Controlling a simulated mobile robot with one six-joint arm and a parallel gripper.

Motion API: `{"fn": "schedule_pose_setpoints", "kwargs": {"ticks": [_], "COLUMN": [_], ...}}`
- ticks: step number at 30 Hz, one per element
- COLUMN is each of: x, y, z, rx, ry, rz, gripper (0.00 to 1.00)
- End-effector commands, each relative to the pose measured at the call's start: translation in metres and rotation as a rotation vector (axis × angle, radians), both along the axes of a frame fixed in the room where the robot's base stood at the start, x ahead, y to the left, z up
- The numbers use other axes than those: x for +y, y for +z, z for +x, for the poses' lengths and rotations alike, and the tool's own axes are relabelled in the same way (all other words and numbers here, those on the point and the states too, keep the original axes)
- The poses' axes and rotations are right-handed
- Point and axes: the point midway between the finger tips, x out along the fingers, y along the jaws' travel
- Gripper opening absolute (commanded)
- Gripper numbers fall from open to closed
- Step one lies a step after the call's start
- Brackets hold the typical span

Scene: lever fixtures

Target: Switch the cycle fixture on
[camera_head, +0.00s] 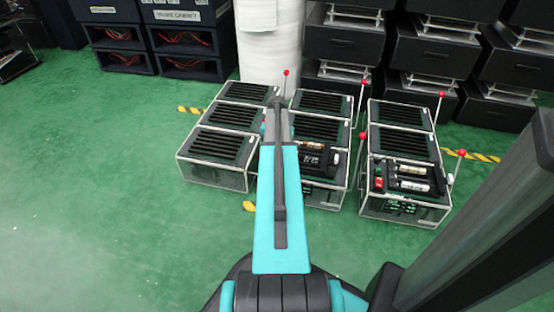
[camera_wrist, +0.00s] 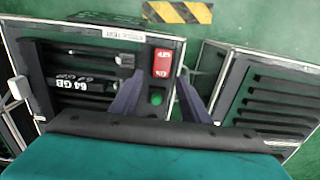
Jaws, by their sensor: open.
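The fixture under my wrist, with a small white label (camera_wrist: 123,33) too small to read surely, shows in the wrist view (camera_wrist: 18,45). In the head view it appears to be the front unit of the middle column (camera_head: 320,195), partly behind my arm. Its top has a red rocker switch (camera_wrist: 163,63) with white lettering and a round green button or lamp (camera_wrist: 156,98). My gripper (camera_wrist: 160,76) is open and empty, its two dark fingers on either side of the switch and green part. I cannot tell whether they touch the fixture. The fingertips are not clear in the head view.
A slatted fixture (camera_wrist: 275,95) stands right of it in the wrist view, across a narrow gap. A right column (camera_head: 400,205) also has an open front unit. Thin levers with red knobs (camera_head: 363,135) rise beside several units. Green floor is clear at left.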

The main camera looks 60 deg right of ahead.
Motion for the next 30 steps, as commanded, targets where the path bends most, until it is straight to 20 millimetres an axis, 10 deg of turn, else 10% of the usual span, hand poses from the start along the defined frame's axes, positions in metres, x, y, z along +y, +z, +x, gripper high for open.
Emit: {"fn": "schedule_pose_setpoints", "kwargs": {"ticks": [16, 23, 30], "x": [0.0000, -0.0001, -0.0010], "y": [-0.0163, -0.0162, -0.0151], "z": [0.0002, 0.0001, 0.0003], "rx": [0.000, 0.000, 0.004], "ry": [0.000, 0.000, 0.000], "rz": [-0.001, -0.001, 0.008], "gripper": [0.42, 0.03, 0.01]}}
